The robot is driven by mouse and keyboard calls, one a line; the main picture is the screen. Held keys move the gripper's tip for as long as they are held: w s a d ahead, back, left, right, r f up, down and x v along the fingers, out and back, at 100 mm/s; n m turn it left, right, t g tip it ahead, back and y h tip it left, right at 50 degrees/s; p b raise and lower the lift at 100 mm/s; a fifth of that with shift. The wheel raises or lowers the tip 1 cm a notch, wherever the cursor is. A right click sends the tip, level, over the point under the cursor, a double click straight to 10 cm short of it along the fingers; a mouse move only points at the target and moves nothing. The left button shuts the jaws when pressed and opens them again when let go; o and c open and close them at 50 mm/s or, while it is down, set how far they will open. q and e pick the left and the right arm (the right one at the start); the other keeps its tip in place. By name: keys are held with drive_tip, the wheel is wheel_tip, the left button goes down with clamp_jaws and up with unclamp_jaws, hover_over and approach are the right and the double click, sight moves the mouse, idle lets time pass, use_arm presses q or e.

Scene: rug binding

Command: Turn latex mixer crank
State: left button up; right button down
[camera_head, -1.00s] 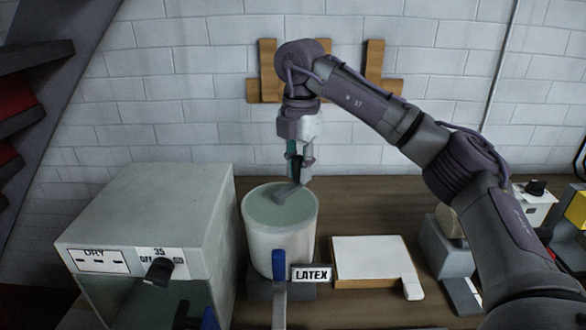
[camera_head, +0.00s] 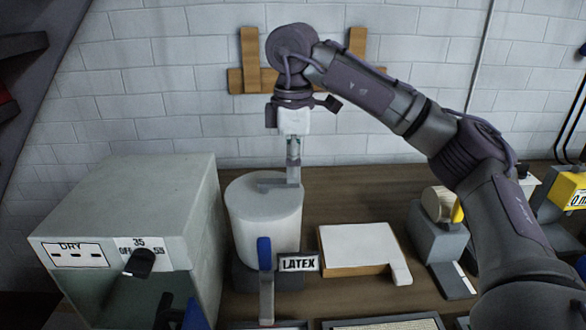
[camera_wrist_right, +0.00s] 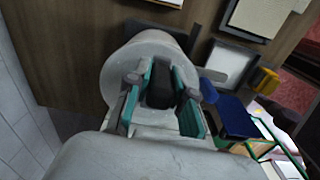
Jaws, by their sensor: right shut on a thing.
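The latex mixer (camera_head: 263,222) is a pale cylindrical drum on a dark base, beside a "LATEX" sign (camera_head: 298,262). Its grey crank arm (camera_head: 272,185) lies across the top and points right in the head view. My right gripper (camera_head: 293,172) comes down from above at the crank's right end. In the right wrist view, my right gripper (camera_wrist_right: 160,92) has its teal-padded fingers on both sides of a dark upright crank handle (camera_wrist_right: 160,84) and is shut on it. The drum top shows below the fingers. My left gripper is not in view.
A grey dryer box (camera_head: 130,205) with a knob stands close left of the mixer. A blue-handled tool (camera_head: 265,255) stands in front of it. A white pad on a wooden board (camera_head: 357,247) lies right. Wooden pieces (camera_head: 250,60) are at the brick wall behind.

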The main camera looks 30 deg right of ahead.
drive_tip(key=shift+s+a+m+b, duration=0.3)
drive_tip(key=shift+m+b, duration=0.5)
drive_tip(key=shift+b, duration=0.1)
drive_tip(key=c, duration=1)
unclamp_jaws()
drive_tip(key=shift+r, duration=0.1)
wheel_tip(320, 180, up, 12)
drive_tip(key=shift+f, duration=0.1)
